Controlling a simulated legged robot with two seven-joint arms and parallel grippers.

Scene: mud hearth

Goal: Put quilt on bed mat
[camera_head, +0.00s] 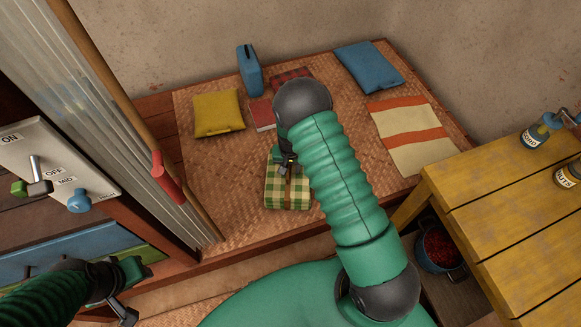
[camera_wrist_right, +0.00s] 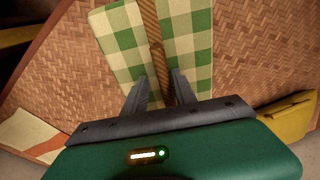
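The quilt appears to be the folded green-and-cream checked bundle (camera_head: 288,194) with a brown strap, lying near the front of the woven mat (camera_head: 235,215) on a low platform. The right wrist view shows the bundle (camera_wrist_right: 199,40) close up, its strap running between my fingers. My right gripper (camera_head: 288,165) is over the bundle; in its wrist view the fingers (camera_wrist_right: 158,78) stand apart on either side of the strap, and I see no clear grip. My left gripper (camera_head: 127,295) is at the lower left, away from the bundle; its fingers are partly hidden.
A yellow table (camera_head: 510,215) stands at right. A switch panel (camera_head: 40,165) and pole (camera_head: 125,115) are at left.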

